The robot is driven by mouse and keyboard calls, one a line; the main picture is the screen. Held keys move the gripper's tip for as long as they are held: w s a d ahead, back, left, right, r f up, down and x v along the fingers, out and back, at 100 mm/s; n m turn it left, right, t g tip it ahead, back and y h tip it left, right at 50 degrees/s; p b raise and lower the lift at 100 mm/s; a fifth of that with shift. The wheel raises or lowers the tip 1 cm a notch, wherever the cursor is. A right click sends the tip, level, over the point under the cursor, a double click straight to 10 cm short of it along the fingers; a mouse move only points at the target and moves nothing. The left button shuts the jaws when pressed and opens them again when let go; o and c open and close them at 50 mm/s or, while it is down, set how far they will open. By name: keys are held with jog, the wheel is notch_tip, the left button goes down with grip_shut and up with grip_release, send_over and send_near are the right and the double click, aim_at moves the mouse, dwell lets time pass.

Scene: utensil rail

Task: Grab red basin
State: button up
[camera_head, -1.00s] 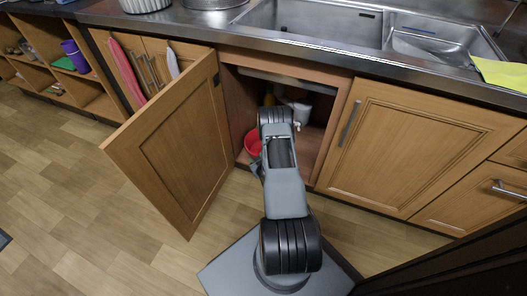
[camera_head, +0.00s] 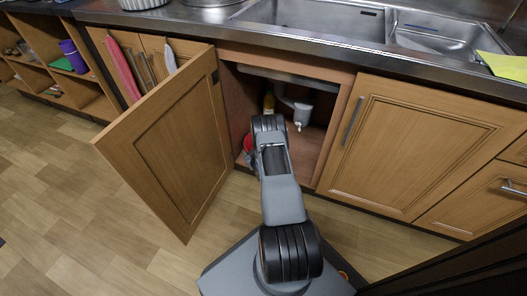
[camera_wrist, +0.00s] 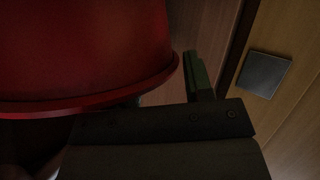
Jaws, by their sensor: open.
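The red basin (camera_head: 248,142) stands inside the open cabinet under the sink, at its left side. In the head view my arm hides most of it. In the wrist view the basin (camera_wrist: 80,45) fills the upper left, dark red with a rounded rim. My gripper (camera_wrist: 185,82) is open, close to the basin's rim. One dark green finger shows just right of the rim; the other is mostly hidden by the basin. I cannot tell whether they touch. In the head view my gripper is mostly hidden behind my forearm.
The open cabinet door (camera_head: 170,140) stands left of my arm. The closed door (camera_head: 415,150) is on the right. The steel sink (camera_head: 310,20) is above.

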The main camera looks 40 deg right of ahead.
grip_shut()
dwell(0.3)
dwell(0.3)
